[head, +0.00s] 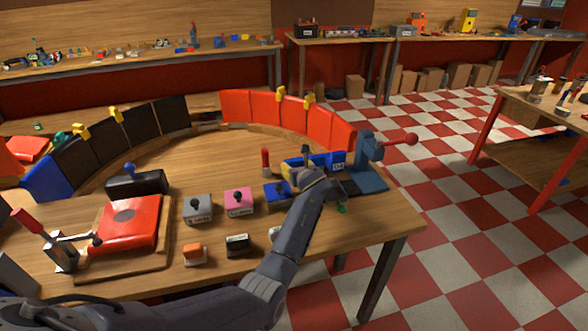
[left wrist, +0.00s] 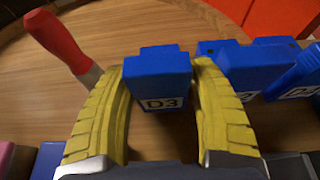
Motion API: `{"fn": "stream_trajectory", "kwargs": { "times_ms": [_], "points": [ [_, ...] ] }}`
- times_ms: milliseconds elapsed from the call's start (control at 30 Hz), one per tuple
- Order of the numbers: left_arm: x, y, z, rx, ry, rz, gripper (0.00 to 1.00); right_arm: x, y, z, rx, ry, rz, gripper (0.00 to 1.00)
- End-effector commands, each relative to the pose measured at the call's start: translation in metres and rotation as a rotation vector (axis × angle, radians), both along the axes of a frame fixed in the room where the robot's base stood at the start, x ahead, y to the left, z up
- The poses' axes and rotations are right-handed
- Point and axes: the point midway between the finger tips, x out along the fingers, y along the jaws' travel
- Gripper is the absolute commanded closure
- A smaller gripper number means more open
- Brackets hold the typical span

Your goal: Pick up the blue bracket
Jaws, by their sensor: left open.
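A blue bracket labelled D3 (left wrist: 157,66) stands between the two yellow fingers of my left gripper (left wrist: 160,72) in the left wrist view. The fingers are spread on either side of it; whether they touch it is unclear. More blue pieces stand to its right, one labelled D4 (left wrist: 302,75). In the head view my left gripper (head: 303,164) is at the right part of the workbench, partly hiding the row of blue pieces, where the D4 one (head: 338,160) shows. My right gripper is not in view.
A red-handled tool (head: 265,162) stands left of the gripper; it also shows in the left wrist view (left wrist: 58,40). A blue vise-like device (head: 368,150) with a red knob is close on the right. Several switch boxes, including a pink one (head: 238,203), sit in front. Red panels (head: 293,112) curve behind.

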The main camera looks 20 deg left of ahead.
Motion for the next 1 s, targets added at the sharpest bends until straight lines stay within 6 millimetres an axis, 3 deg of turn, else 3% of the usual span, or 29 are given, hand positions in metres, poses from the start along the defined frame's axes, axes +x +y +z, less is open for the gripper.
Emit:
{"fn": "stream_trajectory", "kwargs": {
  "times_ms": [367,700,1000],
  "points": [
    [0.0038,0.0025,-0.0014,0.000,-0.001,-0.001,0.40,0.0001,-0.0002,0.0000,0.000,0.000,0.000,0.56],
    [0.0036,0.0023,-0.0017,0.000,0.000,-0.001,0.80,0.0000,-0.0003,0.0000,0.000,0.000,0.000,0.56],
    [0.0037,0.0021,-0.0008,0.000,-0.001,-0.001,0.81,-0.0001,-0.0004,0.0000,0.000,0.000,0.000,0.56]
  ]
}}
